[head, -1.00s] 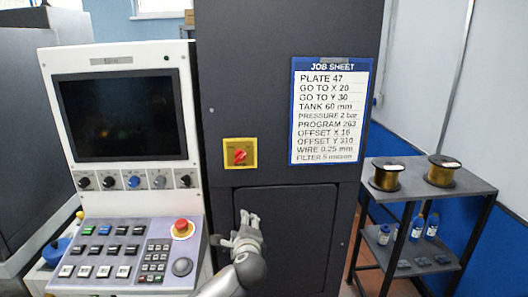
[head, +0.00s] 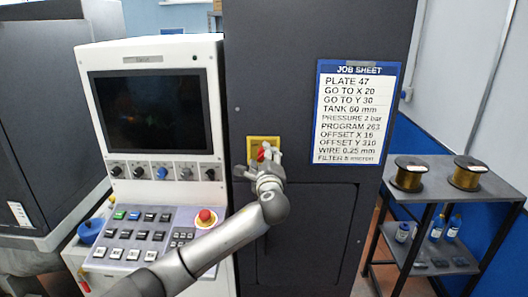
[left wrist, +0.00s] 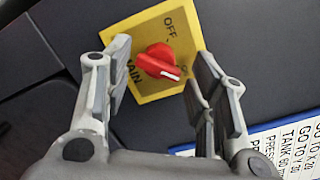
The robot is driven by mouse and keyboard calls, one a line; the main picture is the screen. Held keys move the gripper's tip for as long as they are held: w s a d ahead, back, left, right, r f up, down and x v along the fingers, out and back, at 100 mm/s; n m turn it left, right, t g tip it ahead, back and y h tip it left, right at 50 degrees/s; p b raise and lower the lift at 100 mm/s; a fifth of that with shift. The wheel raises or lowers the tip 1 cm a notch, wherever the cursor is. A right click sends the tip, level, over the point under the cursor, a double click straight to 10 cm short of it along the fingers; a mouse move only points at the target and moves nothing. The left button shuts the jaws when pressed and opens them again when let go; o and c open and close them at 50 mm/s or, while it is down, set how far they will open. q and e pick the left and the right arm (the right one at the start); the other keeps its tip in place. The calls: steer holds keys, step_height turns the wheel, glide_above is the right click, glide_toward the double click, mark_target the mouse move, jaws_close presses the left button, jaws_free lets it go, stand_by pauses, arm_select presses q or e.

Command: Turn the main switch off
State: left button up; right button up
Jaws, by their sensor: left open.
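The main switch is a red rotary knob (left wrist: 160,62) on a yellow plate (left wrist: 155,92) marked OFF and MAIN. The knob has a white pointer line, which lies away from the OFF mark. In the head view the yellow plate (head: 250,141) is on the dark cabinet front, with the knob partly hidden by my gripper. My left gripper (head: 264,157) is at the switch. In the left wrist view its open fingers (left wrist: 158,80) stand on either side of the knob, with gaps visible between them and the knob. My right gripper does not show.
A control panel with a dark screen (head: 152,112) and a red emergency button (head: 206,215) stands left of the switch. A job sheet (head: 356,112) hangs to the right. A shelf (head: 437,184) with wire spools stands at the far right.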

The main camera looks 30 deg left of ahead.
arm_select(q)
steer(key=shift+x, duration=0.9)
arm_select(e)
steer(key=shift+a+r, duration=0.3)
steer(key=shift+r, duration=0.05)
arm_select(q)
steer(key=c, duration=0.8)
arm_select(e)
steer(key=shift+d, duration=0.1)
